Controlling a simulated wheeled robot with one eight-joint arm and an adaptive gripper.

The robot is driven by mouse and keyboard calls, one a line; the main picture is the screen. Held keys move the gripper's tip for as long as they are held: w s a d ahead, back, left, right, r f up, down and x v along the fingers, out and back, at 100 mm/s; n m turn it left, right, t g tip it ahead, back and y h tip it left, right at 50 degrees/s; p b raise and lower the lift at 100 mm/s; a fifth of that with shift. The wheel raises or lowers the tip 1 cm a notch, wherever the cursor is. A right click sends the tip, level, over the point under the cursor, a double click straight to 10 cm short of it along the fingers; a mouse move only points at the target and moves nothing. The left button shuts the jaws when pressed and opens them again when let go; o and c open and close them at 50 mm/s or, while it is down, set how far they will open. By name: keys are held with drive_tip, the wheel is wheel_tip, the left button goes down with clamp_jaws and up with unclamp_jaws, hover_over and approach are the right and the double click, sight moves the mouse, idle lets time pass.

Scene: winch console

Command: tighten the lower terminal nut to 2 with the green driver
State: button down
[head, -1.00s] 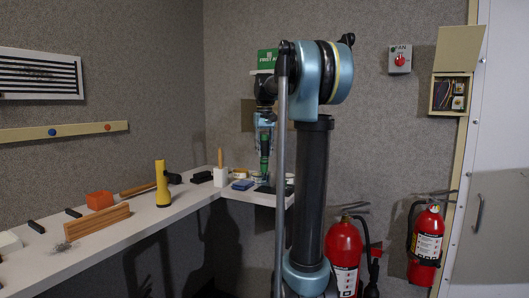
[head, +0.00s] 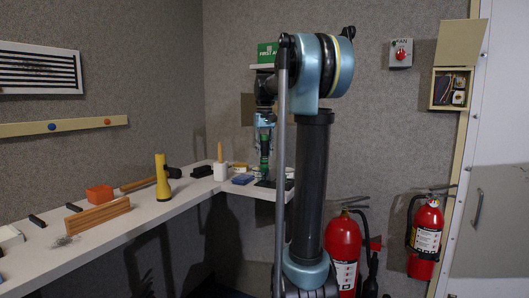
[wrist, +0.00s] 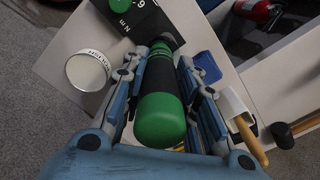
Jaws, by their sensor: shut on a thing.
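My gripper (wrist: 164,62) is shut on the green driver (wrist: 160,118), which has a green end and a black middle band. In the head view, my gripper (head: 264,124) is over the far corner of the shelf, with the driver (head: 265,148) hanging upright below it. The driver's tip is hidden in the wrist view, so I cannot tell whether it touches anything. A dark plate (wrist: 92,38) marked "N m" with a large digit lies beside the driver. An open box (head: 446,100) with small round parts is on the right wall. I cannot make out the lower terminal nut.
A round white tin (wrist: 87,71), a blue block (wrist: 207,67) and a wooden-handled brush (wrist: 250,140) are near the driver. Red extinguishers (head: 343,245) are at right.

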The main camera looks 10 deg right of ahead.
drive_tip(key=shift+f, duration=0.1)
drive_tip(key=shift+f, duration=0.5)
drive_tip(key=c, duration=1.2)
unclamp_jaws()
wheel_tip(320, 180, up, 12)
drive_tip(key=shift+f, duration=0.15)
drive_tip(key=s+f, duration=1.1)
drive_tip(key=f, duration=0.2)
drive_tip(key=s+f+t, duration=0.1)
drive_tip(key=s+f, duration=1.1)
drive_tip(key=f, duration=0.1)
drive_tip(key=s+f+t, duration=0.1)
drive_tip(key=s+f, duration=1)
drive_tip(key=f, duration=0.2)
drive_tip(key=shift+s+d+f, duration=0.15)
drive_tip(key=shift+s+f, duration=0.15)
drive_tip(key=shift+f, duration=0.05)
